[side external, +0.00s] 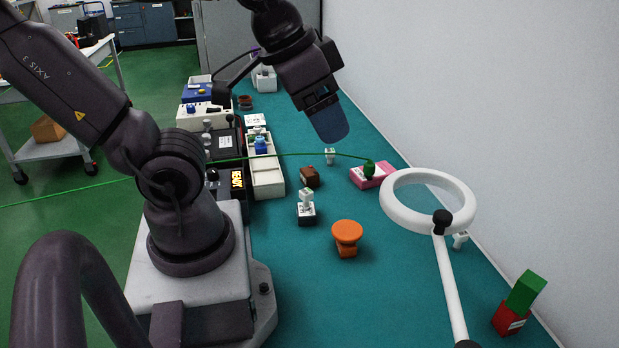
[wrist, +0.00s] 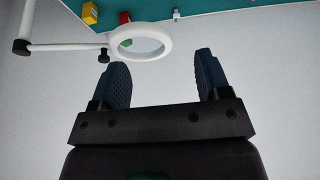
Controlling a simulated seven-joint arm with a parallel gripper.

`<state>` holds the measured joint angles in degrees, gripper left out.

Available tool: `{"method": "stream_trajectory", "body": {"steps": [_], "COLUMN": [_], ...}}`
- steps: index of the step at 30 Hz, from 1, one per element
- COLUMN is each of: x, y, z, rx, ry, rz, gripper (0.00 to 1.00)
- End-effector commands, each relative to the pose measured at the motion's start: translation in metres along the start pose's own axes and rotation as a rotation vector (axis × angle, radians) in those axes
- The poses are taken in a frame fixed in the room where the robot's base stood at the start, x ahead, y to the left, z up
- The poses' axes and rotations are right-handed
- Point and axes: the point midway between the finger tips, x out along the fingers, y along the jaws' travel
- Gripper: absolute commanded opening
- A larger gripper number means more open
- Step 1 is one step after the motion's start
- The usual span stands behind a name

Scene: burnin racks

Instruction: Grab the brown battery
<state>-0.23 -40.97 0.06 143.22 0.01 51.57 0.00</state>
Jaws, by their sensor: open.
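A small brown block (side external: 310,177), which looks like the brown battery, lies on the teal bench top in the side external view, right of the long cream tray. My gripper (side external: 332,136) hangs above the bench, higher than the brown block and apart from it. In the wrist view my gripper (wrist: 161,62) has its two blue fingers spread with nothing between them. The wrist view faces mostly the pale wall, and the brown block is not seen there.
A cream tray (side external: 267,184) stands left of the block. A white and black piece (side external: 307,212), an orange-topped piece (side external: 347,234) and a pink box (side external: 370,177) stand nearby. A white ring magnifier (side external: 457,188) stands at right. A green cable (side external: 110,183) crosses the scene. The wall bounds the right side.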

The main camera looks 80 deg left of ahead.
Motion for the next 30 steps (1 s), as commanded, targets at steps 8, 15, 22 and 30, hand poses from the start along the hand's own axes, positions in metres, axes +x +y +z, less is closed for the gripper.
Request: {"method": "stream_trajectory", "body": {"steps": [8,15,22,30], "x": [0.065,0.123,0.172,0.220], "y": [-0.036,-0.103,-0.178,-0.263], "z": [0.008,0.026,0.050,0.062], "rx": [0.003,0.191,0.514,1.067], "ry": [-0.331,-0.654,-0.974,-1.300], "rz": [-0.086,-0.261,-0.405,-0.492], "gripper": [0.70,0.70,0.70,0.70]}}
